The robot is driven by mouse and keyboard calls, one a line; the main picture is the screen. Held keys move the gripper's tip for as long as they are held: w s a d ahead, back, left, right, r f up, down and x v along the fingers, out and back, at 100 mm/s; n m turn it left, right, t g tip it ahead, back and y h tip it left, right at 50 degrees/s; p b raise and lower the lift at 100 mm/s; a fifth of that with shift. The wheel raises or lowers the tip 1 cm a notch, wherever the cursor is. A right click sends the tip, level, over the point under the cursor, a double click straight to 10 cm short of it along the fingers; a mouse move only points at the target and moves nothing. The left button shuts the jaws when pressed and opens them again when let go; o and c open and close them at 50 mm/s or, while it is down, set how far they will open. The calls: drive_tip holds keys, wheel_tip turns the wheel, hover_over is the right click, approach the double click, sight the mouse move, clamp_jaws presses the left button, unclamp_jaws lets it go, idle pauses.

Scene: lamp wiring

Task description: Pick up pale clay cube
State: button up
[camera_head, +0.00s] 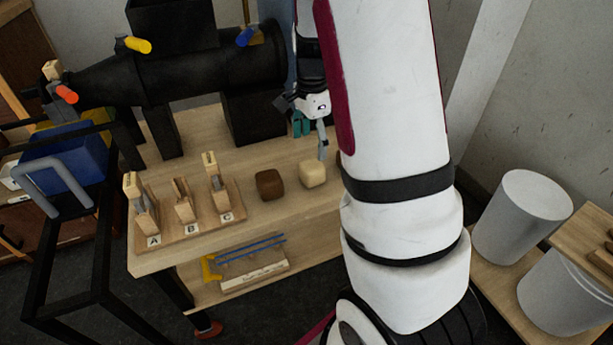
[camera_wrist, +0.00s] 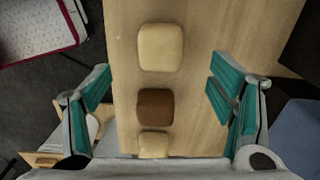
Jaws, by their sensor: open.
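The pale clay cube (camera_head: 312,174) stands on the wooden bench, just right of a brown cube (camera_head: 269,184). In the wrist view the pale cube (camera_wrist: 161,47) is at upper middle, with the brown cube (camera_wrist: 155,106) below it. My gripper (camera_head: 311,137) is open and empty, above and behind the pale cube in the head view. In the wrist view the teal pads of my gripper (camera_wrist: 160,92) stand wide apart, either side of the brown cube's column. Neither pad appears to touch a cube.
Another pale piece (camera_wrist: 153,144) shows below the brown cube, partly hidden by my gripper's body; I cannot tell what it is. A wooden board (camera_head: 188,233) marked A, B, C holds upright pieces at left. A black machine (camera_head: 190,68) stands behind. Bare bench (camera_head: 277,155) lies behind the cubes.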

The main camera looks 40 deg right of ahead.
wheel_tip(320, 180, down, 9)
drive_tip(key=b, duration=0.3)
drive_tip(key=shift+d+f+b, duration=0.15)
drive_tip(key=shift+b, duration=0.15)
drive_tip(key=c, duration=1.7)
